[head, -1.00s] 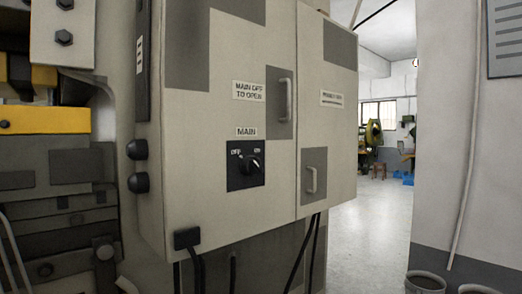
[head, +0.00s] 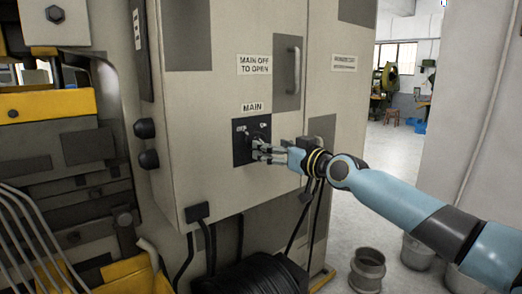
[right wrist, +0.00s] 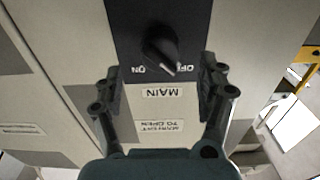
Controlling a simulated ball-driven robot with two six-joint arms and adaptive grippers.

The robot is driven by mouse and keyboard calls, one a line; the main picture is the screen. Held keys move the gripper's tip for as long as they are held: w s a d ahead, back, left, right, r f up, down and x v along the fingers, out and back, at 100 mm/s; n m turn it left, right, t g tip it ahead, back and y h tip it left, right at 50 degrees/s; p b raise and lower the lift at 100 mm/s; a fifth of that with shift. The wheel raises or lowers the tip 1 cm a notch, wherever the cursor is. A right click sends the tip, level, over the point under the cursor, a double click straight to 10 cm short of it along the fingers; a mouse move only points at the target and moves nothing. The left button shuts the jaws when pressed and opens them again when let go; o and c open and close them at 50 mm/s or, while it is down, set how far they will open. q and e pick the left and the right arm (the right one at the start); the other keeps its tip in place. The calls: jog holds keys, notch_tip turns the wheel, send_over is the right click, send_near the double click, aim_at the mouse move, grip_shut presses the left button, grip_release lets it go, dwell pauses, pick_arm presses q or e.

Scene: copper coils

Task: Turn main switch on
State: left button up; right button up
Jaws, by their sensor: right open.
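The main switch is a black rotary knob (right wrist: 162,48) on a black plate (head: 240,154) below the "MAIN" label on the beige cabinet. In the right wrist view, which is upside down, the knob's pointer end points toward the OFF mark. My right gripper (head: 262,153) is at the plate, its fingers partly covering the knob in the head view. In the right wrist view the right gripper (right wrist: 160,80) is open, with one finger on each side of the knob's area and a gap between. I cannot tell whether a finger touches it. My left gripper is not in view.
The cabinet front (head: 205,110) has a handle (head: 294,72) above right of the switch. Cables hang below it. A dark ribbed object (head: 262,276) sits at its foot. Machinery (head: 60,150) stands at left, and grey pots (head: 368,268) stand on the floor at right.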

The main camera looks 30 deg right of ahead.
jog(key=w, duration=0.3)
jog(key=w+b, duration=0.1)
jog(key=w, duration=0.1)
jog(key=shift+w+a, duration=0.15)
jog(key=shift+a, duration=0.1)
jog(key=c, duration=1.2)
